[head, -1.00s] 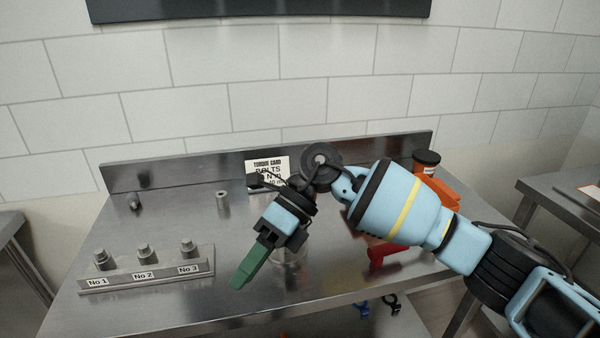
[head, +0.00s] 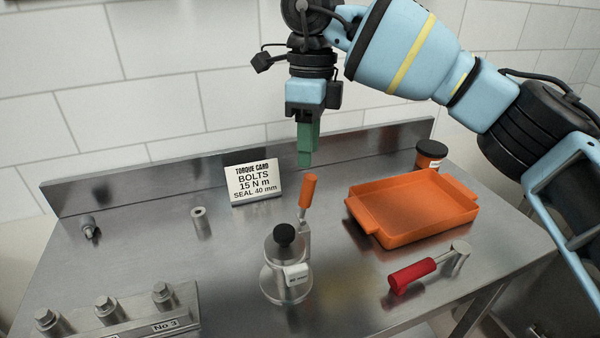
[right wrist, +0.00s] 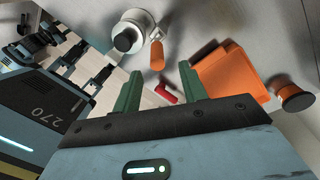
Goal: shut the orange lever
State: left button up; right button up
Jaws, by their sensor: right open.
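The orange lever (head: 307,191) stands nearly upright on the side of a round metal depositor (head: 286,268) with a black knob on top. In the right wrist view the orange lever (right wrist: 157,56) shows beyond the fingers, beside the metal body (right wrist: 134,30). My right gripper (head: 306,158) points down with green fingers, just above the lever's tip in the head view. In the right wrist view its fingers (right wrist: 158,90) are apart with nothing between them. How far the fingertips are from the lever is hard to tell. My left gripper is not in view.
An orange tray (head: 372,234) lies right of the lever, with a black-lidded jar (head: 430,155) behind. A red-handled tool (head: 412,276) lies in front. A torque card (head: 254,182) stands behind left. A bolt rack (head: 135,318) is at front left.

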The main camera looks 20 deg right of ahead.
aim_at(308, 185)
jog(key=shift+s, duration=0.3)
jog(key=shift+s+f, duration=0.2)
jog(key=shift+f, duration=0.2)
jog(key=shift+s+a+f, duration=0.1)
jog(key=shift+f, duration=1.65)
jog(key=shift+s+a+f, duration=0.1)
jog(key=shift+f, duration=1.6)
grip_shut()
